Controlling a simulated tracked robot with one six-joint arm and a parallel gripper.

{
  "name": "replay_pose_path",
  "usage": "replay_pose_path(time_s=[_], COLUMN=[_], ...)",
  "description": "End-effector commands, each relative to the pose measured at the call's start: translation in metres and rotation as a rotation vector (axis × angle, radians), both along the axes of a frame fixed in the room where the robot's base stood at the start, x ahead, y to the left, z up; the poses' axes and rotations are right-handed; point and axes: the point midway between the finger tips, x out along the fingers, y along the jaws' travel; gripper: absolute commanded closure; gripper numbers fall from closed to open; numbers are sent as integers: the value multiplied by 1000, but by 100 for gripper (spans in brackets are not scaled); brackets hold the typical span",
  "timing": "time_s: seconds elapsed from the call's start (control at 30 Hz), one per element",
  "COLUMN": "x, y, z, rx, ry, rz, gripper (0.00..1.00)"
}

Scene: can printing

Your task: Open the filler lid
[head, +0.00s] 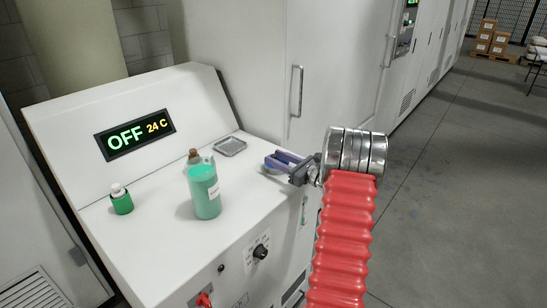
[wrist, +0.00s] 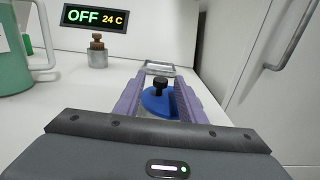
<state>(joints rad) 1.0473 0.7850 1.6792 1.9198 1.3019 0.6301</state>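The filler lid (wrist: 158,104) is a round blue disc with a black knob (wrist: 160,84) on top. In the wrist view it lies low between my two purple fingers and looks closed. My gripper (wrist: 160,77) is open, with one finger on each side of the knob and a gap to it. I cannot tell whether the fingers touch the disc, whose sides they partly hide. In the head view my gripper (head: 278,160) is over the right end of the white machine top (head: 155,225), and the lid is mostly hidden by the fingers.
A teal jug (head: 205,190) and a small green bottle (head: 122,202) stand left of my gripper. A brown-capped jar (wrist: 97,56) is behind the jug. A small metal tray (head: 231,146) lies just beyond my fingers. A tall white cabinet (head: 255,70) with a handle (head: 297,92) stands behind.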

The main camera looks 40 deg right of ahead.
Motion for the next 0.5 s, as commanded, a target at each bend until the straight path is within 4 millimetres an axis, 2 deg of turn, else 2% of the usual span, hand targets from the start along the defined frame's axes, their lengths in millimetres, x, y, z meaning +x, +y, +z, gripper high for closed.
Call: replay_pose_path(time_s=[0.2,0.5], x=[18,20], y=[1,1], z=[0,0], rx=[-1,-1], ry=[0,0], rz=[0,-1], gripper=[63,63])
